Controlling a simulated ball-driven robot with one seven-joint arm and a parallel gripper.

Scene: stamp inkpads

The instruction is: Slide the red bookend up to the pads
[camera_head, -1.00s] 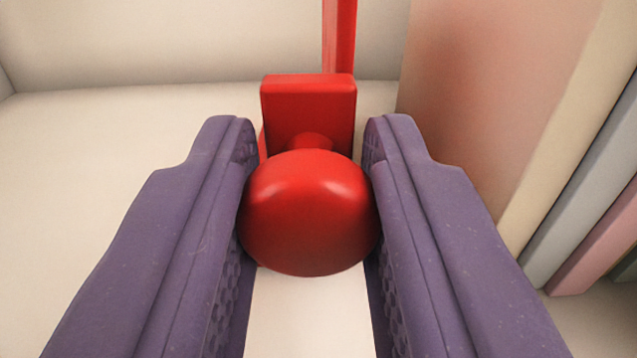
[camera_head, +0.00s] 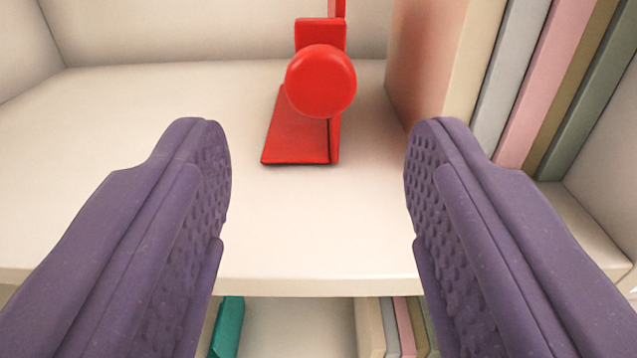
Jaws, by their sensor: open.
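The red bookend (camera_head: 300,135) stands upright on the cream shelf in the upper middle of the view, with a flat foot to the left and a round knob (camera_head: 320,80) facing me. The pads (camera_head: 485,70) stand upright in a row to its right, in cream, grey, pink, brown and green. A strip of bare shelf shows between the bookend and the nearest pad. My gripper (camera_head: 317,150) is wide open and empty. Its purple fingers are to the left and right, in front of the bookend and apart from it. The knob hides part of the bookend's upright.
The shelf (camera_head: 150,150) is bare left of the bookend, up to the left side wall. Its front edge crosses below. On a lower level, a teal object (camera_head: 227,325) and several upright slabs (camera_head: 395,325) show in part. A side wall stands right of the pads.

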